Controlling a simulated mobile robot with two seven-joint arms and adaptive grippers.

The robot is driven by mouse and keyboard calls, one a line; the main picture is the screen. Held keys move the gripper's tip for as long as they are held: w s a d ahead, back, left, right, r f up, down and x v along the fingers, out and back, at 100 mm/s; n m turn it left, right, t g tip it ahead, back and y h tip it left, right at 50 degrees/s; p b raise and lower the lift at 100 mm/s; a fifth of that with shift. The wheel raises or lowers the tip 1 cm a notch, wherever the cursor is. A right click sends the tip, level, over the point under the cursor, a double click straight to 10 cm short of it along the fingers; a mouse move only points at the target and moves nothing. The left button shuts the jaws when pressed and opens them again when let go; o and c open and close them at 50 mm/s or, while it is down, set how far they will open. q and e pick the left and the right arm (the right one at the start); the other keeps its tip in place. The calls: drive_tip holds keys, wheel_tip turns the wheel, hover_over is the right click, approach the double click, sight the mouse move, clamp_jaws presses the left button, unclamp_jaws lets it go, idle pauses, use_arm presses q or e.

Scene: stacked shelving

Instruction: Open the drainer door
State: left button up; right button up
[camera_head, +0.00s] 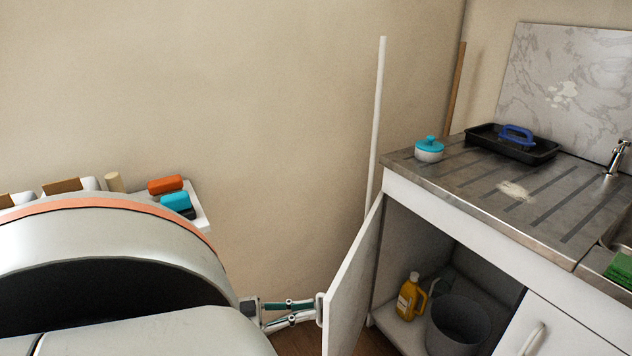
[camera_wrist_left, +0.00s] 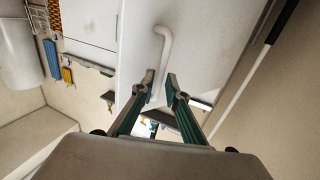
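The drainer door (camera_head: 350,284), a white cupboard door below the draining board (camera_head: 480,182), stands swung well open, showing the cupboard's inside. Its pale handle (camera_head: 320,309) is on the door's outer face, near its free edge. My left gripper (camera_head: 315,309) is at this handle. In the left wrist view, the two fingertips of my left gripper (camera_wrist_left: 161,84) lie close on either side of the handle (camera_wrist_left: 164,42), shut on it. My right gripper is not in view.
A yellow bottle (camera_head: 409,298) and a grey bin (camera_head: 458,326) stand inside the cupboard. A second cupboard door (camera_head: 560,328) to the right is closed. A white pole (camera_head: 377,120) leans on the wall behind the open door. A teal-lidded pot (camera_head: 429,150) and black tray (camera_head: 512,145) sit above.

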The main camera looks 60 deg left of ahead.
use_arm(q)
drive_tip(key=v, duration=0.8)
drive_tip(key=shift+s, duration=0.2)
drive_tip(key=shift+c, duration=0.4)
